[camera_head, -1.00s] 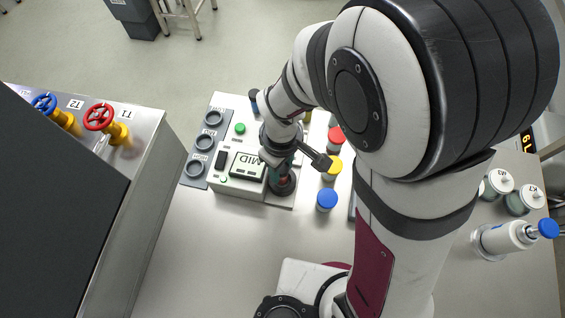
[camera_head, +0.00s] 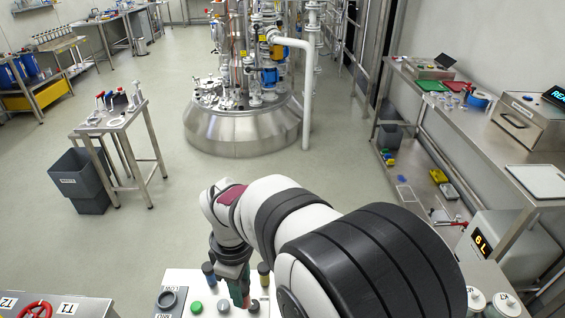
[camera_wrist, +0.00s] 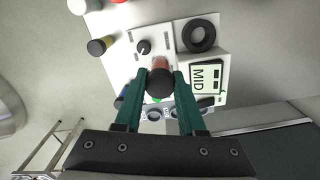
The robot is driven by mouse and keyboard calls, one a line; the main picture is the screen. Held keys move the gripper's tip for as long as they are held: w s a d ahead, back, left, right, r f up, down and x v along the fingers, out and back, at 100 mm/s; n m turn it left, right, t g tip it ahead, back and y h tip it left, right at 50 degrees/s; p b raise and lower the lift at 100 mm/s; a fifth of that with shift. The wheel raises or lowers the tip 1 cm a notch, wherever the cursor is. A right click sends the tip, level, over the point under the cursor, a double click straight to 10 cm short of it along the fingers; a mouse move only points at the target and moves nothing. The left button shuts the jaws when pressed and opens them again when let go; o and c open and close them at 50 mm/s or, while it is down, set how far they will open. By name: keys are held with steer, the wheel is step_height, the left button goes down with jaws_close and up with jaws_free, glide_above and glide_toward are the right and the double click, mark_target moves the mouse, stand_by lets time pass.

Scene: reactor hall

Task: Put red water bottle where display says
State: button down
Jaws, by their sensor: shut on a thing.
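My gripper (camera_wrist: 160,75) is shut on a reddish, dark-ended cylinder that looks like the red water bottle (camera_wrist: 160,87), held between its green fingers. The gripper (camera_head: 238,288) also shows in the head view, over the white station at the bottom edge. In the wrist view the display (camera_wrist: 207,78) reads MID. An empty black ring holder (camera_wrist: 198,35) stands beside it. Grey ring slots (camera_wrist: 153,115) are partly hidden behind the fingers. In the head view one slot (camera_head: 170,300) shows, with a label reading MID just below it.
A green button (camera_head: 196,307) and a black knob (camera_wrist: 143,47) are on the station. A steel bench with valves (camera_head: 55,306) is at the lower left. Open floor lies beyond.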

steer(key=s+a+f+n, duration=0.1)
steer(key=a+f+n, duration=0.15)
steer(key=a, duration=0.85)
steer(key=s+a+f+n, duration=0.1)
steer(key=a+f, duration=0.2)
steer(key=a, duration=0.7)
steer(key=shift+w+f, duration=0.15)
steer(key=shift+f, duration=2.25)
steer(key=shift+f, duration=0.55)
jaws_free()
